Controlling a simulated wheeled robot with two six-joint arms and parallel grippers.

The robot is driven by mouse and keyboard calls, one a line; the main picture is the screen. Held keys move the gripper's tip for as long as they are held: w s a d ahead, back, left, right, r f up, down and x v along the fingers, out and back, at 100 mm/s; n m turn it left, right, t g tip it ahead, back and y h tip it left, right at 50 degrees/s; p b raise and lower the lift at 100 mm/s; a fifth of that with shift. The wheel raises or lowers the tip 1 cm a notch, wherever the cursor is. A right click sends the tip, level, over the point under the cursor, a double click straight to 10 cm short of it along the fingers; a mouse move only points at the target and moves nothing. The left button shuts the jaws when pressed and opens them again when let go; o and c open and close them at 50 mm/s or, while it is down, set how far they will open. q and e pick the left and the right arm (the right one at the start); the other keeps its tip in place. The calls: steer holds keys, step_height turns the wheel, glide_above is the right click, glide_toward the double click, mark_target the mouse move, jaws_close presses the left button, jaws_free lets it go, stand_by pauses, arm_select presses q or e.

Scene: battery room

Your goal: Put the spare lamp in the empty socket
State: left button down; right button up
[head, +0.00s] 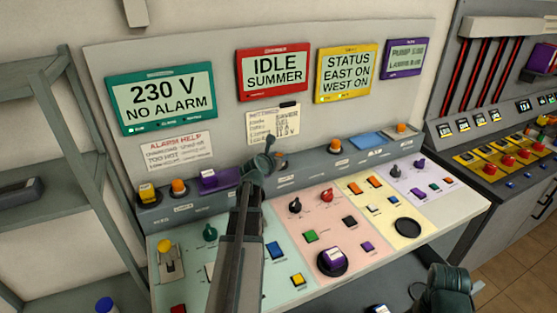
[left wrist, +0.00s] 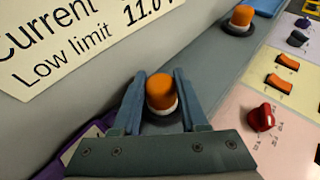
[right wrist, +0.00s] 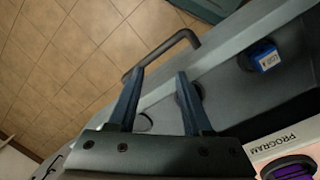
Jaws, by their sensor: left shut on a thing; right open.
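An orange lamp (left wrist: 161,91) with a white collar sits between the fingers of my left gripper (left wrist: 157,80). No clearly empty socket shows; the gripper hides part of the ledge. My right gripper (right wrist: 160,78) is open and empty, low by the panel's front edge.
Other lamps stand on the ledge: an orange one (head: 335,146), another orange one (head: 401,128) and one at left (head: 179,187). A purple block (head: 220,179) is left of my left gripper. Knobs and buttons cover the desk. A dark handle (right wrist: 168,50) is near my right gripper.

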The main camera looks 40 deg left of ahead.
arm_select(q)
steer(key=shift+d, duration=0.1)
steer(key=c, duration=0.7)
jaws_free()
steer(key=shift+r, duration=0.15)
steer(key=p+v, duration=0.4)
steer(key=v, duration=0.8)
steer(key=shift+p, duration=0.3)
